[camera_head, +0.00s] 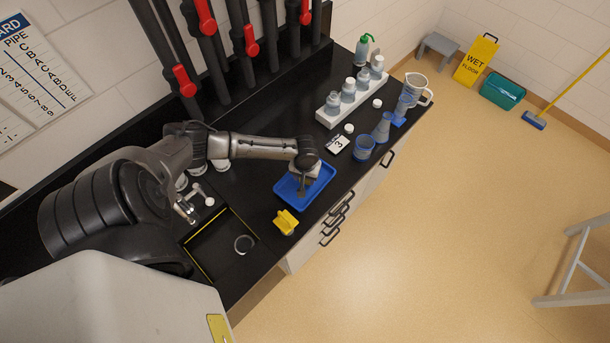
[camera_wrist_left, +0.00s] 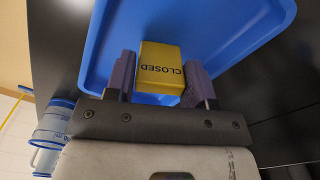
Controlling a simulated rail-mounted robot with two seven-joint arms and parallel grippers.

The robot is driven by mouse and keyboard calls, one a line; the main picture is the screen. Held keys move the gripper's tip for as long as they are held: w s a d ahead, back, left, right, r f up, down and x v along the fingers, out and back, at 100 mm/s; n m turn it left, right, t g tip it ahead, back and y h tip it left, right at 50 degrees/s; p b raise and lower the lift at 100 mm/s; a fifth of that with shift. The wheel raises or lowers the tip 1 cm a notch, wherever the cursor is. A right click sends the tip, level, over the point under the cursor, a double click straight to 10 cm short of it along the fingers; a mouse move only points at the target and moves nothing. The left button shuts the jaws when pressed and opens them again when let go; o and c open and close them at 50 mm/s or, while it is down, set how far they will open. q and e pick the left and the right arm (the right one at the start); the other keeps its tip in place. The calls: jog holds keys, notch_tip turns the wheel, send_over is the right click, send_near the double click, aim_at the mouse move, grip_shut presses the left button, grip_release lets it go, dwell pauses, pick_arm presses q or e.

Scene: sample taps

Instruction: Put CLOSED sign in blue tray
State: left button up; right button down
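The blue tray (camera_head: 322,182) lies on the black bench, and its blue floor and rim fill much of the left wrist view (camera_wrist_left: 240,40). The CLOSED sign (camera_wrist_left: 160,68) is a small yellow block with dark lettering, upside down in the wrist view. My left gripper (camera_wrist_left: 160,85) has a finger against each side of the sign, with the tray behind it. In the head view my left gripper (camera_head: 302,188) points down over the tray; the sign is not clear there. I cannot tell whether the sign touches the tray floor. My right gripper is not in view.
A sink (camera_head: 222,245) holds a ring.

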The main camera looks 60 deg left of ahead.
pick_arm(q)
jog(key=o, duration=0.4)
jog(key=shift+c, duration=0.2)
notch_tip(320, 180, up, 12)
jog(key=shift+r, duration=0.2)
dwell(0.8)
